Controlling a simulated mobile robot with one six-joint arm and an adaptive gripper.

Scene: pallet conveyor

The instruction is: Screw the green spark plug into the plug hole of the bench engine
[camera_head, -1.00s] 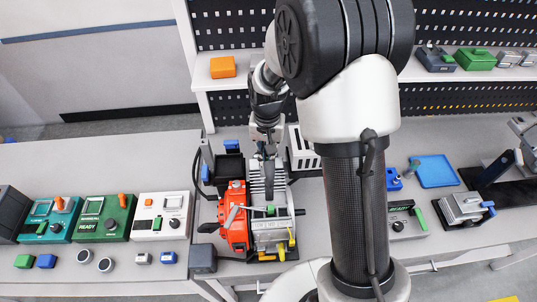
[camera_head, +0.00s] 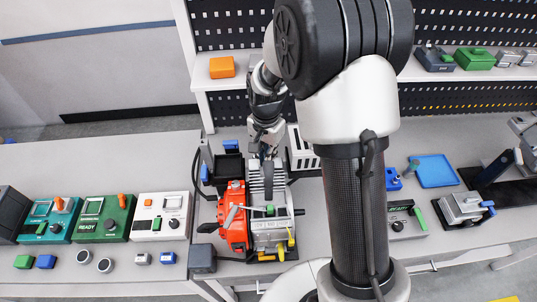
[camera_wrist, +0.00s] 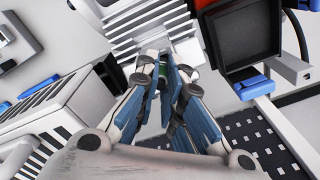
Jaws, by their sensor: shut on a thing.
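The bench engine (camera_head: 283,228) stands on the table below my gripper, a finned grey block with a red housing (camera_head: 235,222) on its left. My gripper (camera_head: 267,192) points down over the grey fins. In the wrist view my gripper (camera_wrist: 174,66) is shut on the green spark plug. Only a sliver of the green spark plug (camera_wrist: 186,62) shows between the fingertips, in front of the pale engine fins (camera_wrist: 150,25). The plug hole is hidden, so I cannot tell whether the plug touches it. A small green patch with marks shows on the engine front.
Several boxed devices, among them a green one (camera_head: 104,219) and a white one (camera_head: 162,216), stand left of the engine. A white slotted box (camera_head: 301,150) stands close behind it on the right. A blue tray (camera_head: 434,171) lies further right.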

